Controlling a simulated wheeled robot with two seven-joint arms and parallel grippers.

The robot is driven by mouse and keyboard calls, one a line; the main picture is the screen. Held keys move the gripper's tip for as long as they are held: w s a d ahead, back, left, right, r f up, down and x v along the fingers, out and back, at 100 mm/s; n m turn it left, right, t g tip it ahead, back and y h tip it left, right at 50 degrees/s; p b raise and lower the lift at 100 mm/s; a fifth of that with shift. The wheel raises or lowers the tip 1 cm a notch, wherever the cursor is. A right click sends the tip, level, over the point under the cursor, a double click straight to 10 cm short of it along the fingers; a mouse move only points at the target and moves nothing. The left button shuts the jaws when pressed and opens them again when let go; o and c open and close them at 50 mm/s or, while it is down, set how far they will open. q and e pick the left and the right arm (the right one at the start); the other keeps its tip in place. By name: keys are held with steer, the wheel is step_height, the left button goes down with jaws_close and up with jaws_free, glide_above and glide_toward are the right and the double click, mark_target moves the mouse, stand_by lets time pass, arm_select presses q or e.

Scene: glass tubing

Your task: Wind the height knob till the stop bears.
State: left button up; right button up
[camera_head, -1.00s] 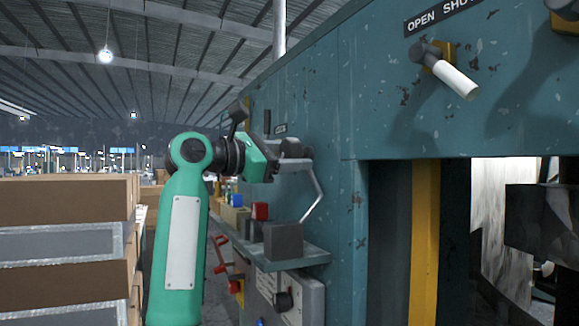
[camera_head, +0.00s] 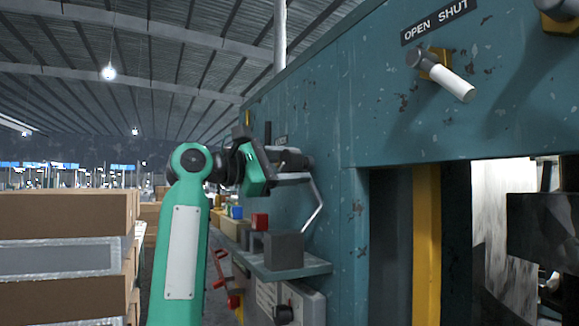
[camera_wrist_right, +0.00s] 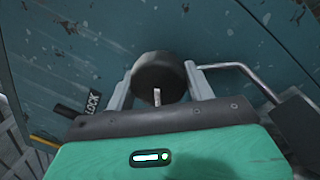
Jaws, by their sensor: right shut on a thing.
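The height knob appears to be the dark round knob (camera_wrist_right: 158,76) on the teal machine wall; it also shows as a dark cylinder in the head view (camera_head: 292,155). My right gripper (camera_wrist_right: 160,84) is shut on this knob, one grey finger on each side of it. In the head view my right gripper (camera_head: 298,166) is against the wall, above a small shelf. A small pale pin sticks out of the knob's face. I cannot make out the stop or whether it bears. My left gripper is not in view.
A bent metal rod (camera_head: 319,205) comes off the wall close to my right gripper. Below are a shelf (camera_head: 310,266) with a grey block (camera_head: 284,249) and a red block (camera_head: 260,220). A LOCK label (camera_wrist_right: 92,102) is beside the knob. Boxes (camera_head: 62,216) stand at left; an OPEN SHUT lever (camera_head: 452,82) is upper right.

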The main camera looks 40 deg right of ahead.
steer(key=o, duration=1)
steer(key=shift+c, duration=0.2)
steer(key=shift+w+a+f, duration=0.1)
steer(key=shift+a, duration=0.2)
steer(key=b+v, duration=0.3)
steer(key=v, duration=1)
steer(key=shift+b, duration=0.4)
